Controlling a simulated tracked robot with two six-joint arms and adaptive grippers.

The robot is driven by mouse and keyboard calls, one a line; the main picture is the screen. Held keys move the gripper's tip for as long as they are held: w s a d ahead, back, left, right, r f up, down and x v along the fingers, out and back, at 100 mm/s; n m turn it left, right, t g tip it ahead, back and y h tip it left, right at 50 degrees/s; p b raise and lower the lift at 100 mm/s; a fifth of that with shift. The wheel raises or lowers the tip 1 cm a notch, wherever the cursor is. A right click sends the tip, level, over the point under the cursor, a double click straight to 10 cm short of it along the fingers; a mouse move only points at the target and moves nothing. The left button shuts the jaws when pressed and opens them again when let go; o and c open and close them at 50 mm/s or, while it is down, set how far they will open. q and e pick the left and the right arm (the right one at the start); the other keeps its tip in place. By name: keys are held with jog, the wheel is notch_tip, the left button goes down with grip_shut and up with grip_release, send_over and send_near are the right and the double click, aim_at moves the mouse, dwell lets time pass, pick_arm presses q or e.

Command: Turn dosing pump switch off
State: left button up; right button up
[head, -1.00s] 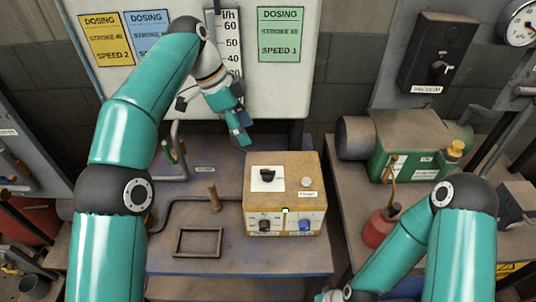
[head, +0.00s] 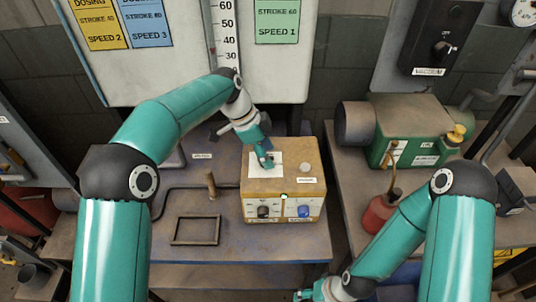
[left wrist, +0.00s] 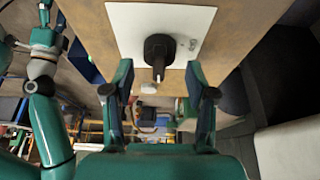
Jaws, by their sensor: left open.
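The dosing pump (head: 283,187) is a tan box on the blue bench, with a white plate (head: 257,174) on its top. The black rotary switch (left wrist: 159,52) sits on that plate in the left wrist view; in the head view my gripper covers it. My left gripper (head: 266,162) is open over the plate. In the left wrist view its two fingers (left wrist: 160,95) stand apart, one on each side of the switch's line, with the switch ahead of the tips. My right gripper (head: 318,292) is low at the bottom edge, its fingers not clear.
A round pale button (head: 305,167) is on top. A wooden peg (head: 211,184) stands left. Dosing cards (head: 277,22) hang behind.

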pick_arm(q)
jog(key=shift+d+f, duration=0.25)
jog(key=shift+f, duration=0.4)
